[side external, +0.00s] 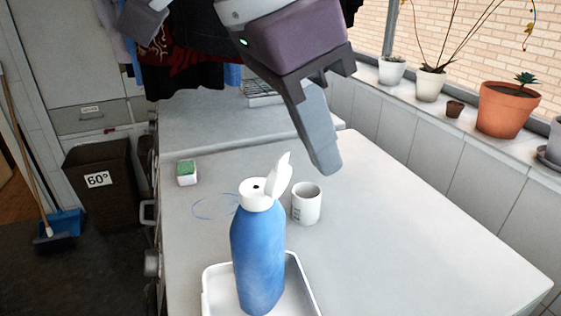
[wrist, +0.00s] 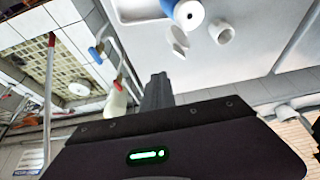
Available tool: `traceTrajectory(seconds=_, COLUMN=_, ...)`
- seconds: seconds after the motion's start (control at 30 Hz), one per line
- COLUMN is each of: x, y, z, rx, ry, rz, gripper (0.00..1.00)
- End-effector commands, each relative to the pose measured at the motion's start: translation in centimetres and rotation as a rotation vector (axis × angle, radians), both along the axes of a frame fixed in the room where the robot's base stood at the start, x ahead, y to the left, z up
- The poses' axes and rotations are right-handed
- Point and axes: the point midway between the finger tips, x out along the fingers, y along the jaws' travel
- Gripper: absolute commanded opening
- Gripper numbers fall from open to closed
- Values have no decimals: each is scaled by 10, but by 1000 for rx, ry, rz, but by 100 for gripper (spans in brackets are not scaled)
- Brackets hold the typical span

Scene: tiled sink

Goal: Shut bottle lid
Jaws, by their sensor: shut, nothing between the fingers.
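A blue bottle (side external: 258,262) stands upright in a white tray (side external: 213,287) on the white worktop in the side external view. Its white flip lid (side external: 281,176) is open and tilts up to the right of the cap's hole. My gripper (side external: 325,172) is shut and empty, pointing down above and to the right of the lid in the picture, apart from it. In the wrist view, the bottle's white cap (wrist: 187,14) and raised lid (wrist: 178,42) show near the top, beyond the shut fingers (wrist: 157,78).
A white cup (side external: 307,205) stands just right of the bottle. A green and white block (side external: 187,173) lies at the left of the worktop. Potted plants (side external: 505,108) line the ledge at the right. The worktop's right side is clear.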

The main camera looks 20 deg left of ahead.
Motion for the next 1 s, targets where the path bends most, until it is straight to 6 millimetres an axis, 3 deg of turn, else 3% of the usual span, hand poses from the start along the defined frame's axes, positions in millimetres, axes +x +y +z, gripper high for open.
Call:
traceTrajectory(seconds=0.57, x=0, y=0, z=-2, rx=1, ry=0, rz=0, gripper=0)
traceTrajectory(seconds=1.0, x=0, y=0, z=-30, rx=1, ry=0, rz=0, gripper=0)
